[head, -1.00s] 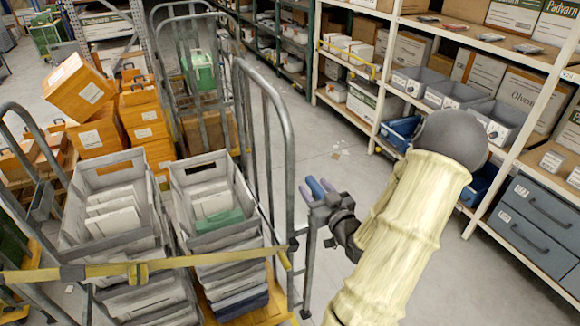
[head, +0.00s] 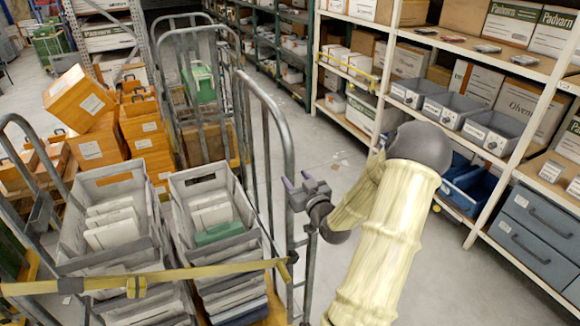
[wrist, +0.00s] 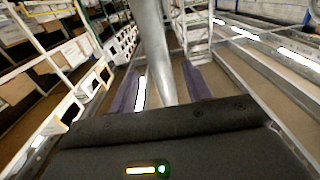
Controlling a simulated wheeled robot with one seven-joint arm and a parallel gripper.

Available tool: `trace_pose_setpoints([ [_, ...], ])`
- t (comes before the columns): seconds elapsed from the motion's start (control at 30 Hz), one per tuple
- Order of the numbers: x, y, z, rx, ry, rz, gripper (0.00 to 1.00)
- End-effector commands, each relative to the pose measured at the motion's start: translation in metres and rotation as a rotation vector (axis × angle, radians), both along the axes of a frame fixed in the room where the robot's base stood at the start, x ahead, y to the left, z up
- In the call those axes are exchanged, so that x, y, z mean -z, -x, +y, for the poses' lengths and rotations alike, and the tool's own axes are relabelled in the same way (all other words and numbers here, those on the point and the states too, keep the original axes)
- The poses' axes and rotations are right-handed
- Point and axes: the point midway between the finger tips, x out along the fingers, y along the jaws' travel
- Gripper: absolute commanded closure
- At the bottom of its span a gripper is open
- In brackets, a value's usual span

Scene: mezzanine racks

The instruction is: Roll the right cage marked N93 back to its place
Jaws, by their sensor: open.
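A grey tube-framed roll cage (head: 288,150) stands close in front, with grey crates on board and a yellow strap across it. I cannot read an N93 mark on it. My gripper (head: 294,182) is at the cage's right side, level with its upright tube. The wrist view shows my gripper (wrist: 160,88) open, with one purple finger on each side of a grey tube (wrist: 152,45). The tube stands between the fingers with gaps at both sides. Whether it touches the palm is hidden.
Another cage (head: 228,88) with a green item stands just behind. Stacked orange boxes (head: 88,140) lie behind at the left. White racking (head: 497,165) with bins and cartons lines the right. Bare aisle floor (head: 345,165) lies between the cages and racking.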

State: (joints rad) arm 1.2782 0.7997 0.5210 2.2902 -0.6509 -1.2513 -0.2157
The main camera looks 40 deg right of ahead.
Motion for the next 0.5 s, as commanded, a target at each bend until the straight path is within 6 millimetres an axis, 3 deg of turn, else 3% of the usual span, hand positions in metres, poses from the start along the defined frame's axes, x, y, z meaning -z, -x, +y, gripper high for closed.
trace_pose_setpoints([
  [0.2,-0.003,-0.035,-0.009,0.001,0.0,-0.001,0.51],
  [0.5,0.0,-0.048,-0.012,0.001,0.0,0.0,0.51],
])
